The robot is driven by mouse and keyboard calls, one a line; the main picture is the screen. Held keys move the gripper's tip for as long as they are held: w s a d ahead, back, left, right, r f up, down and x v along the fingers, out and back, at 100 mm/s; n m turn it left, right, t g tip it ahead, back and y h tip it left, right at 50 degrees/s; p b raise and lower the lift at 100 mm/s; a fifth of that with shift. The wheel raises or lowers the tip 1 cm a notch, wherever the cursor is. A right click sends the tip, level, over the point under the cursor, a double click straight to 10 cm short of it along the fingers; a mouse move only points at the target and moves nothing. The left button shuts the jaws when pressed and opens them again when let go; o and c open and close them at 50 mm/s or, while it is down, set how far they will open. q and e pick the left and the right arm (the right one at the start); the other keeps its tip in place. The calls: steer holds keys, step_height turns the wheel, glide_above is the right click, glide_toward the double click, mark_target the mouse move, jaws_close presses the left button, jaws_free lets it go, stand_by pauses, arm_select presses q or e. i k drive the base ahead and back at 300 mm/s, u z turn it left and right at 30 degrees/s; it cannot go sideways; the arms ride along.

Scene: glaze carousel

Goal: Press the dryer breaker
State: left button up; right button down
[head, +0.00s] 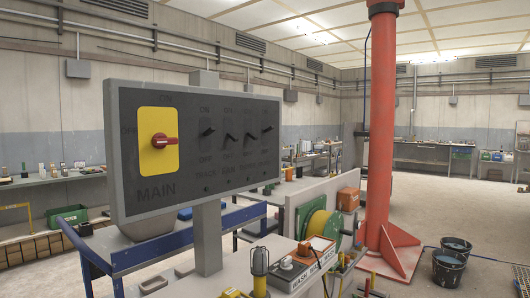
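A grey switch panel (190,185) on a post stands at the left centre, its dark face seen at an angle. A row of small black breaker levers fills its right part: the leftmost (208,131), a second (229,137), a third (249,137) and the rightmost (268,129). ON is marked above the levers and OFF below. The leftmost label reads TRACK; the others are too small to read surely, so I cannot tell which is the dryer breaker. A red MAIN knob (164,141) lies level on a yellow plate (158,167). Neither gripper is in view.
A red column (381,130) with a wide base stands right of the panel. Black buckets (449,266) stand on the floor. Blue-railed tables (150,250) lie behind the panel.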

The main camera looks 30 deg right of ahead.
mark_target(253, 137)
steer(key=k, duration=1.1)
steer(key=z, duration=0.5)
steer(key=i, duration=0.55)
steer(key=z, duration=0.5)
steer(key=i, duration=0.9)
steer(key=u, duration=0.5)
